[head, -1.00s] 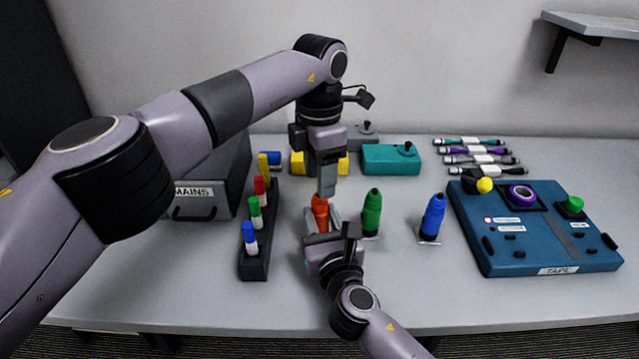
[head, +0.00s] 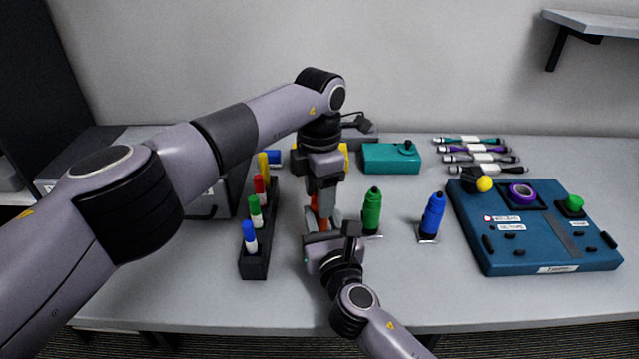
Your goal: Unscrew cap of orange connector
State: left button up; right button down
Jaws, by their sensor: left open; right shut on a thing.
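The orange connector (head: 323,224) stands upright on the table, left of the green connector. Its upper part is hidden behind my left gripper and its base behind my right gripper. My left gripper (head: 321,208) points straight down over the top of the connector, with its jaws open around or just in front of the cap; I cannot tell which. My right gripper (head: 328,238) comes from the front, low down, and is shut on the lower part of the orange connector.
A green connector (head: 372,212) and a blue connector (head: 432,217) stand to the right. A black rack (head: 256,262) of coloured markers is close on the left. A blue tape board (head: 530,245) lies at the right, with several cables (head: 480,159) behind it. A teal box (head: 390,158) stands behind.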

pick_arm(q)
grip_shut()
jog(key=shift+o, duration=0.5)
grip_release()
jog(key=shift+r, duration=0.1)
jog(key=shift+r, duration=2.2)
pick_arm(e)
jog(key=c, duration=0.6)
grip_release()
jog(key=shift+c, duration=0.2)
